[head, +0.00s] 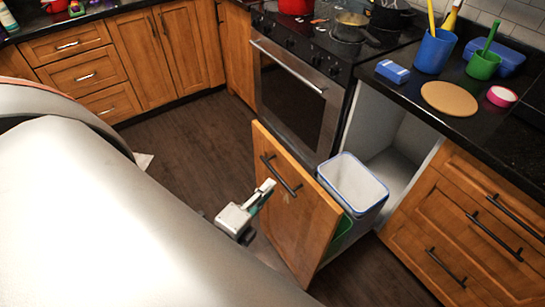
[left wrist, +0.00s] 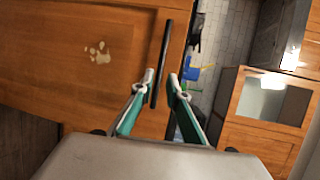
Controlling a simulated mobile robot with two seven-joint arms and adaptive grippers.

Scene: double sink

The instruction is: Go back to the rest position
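The wooden pull-out door (head: 290,225) stands open, away from the counter. A dark bar handle (head: 283,175) is on its front. My left gripper (head: 268,186) is at the door front, close to the handle. In the left wrist view its two fingertips (left wrist: 161,78) are parted, with the handle (left wrist: 165,45) showing between them and a visible gap on each side. I cannot tell whether a finger touches it. My right gripper is not in view.
A white bin with a blue rim (head: 352,183) stands behind the door, before an empty cabinet opening (head: 395,150). The oven (head: 290,95) is to its left. The counter holds a blue cup (head: 435,52) and a green cup (head: 483,66).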

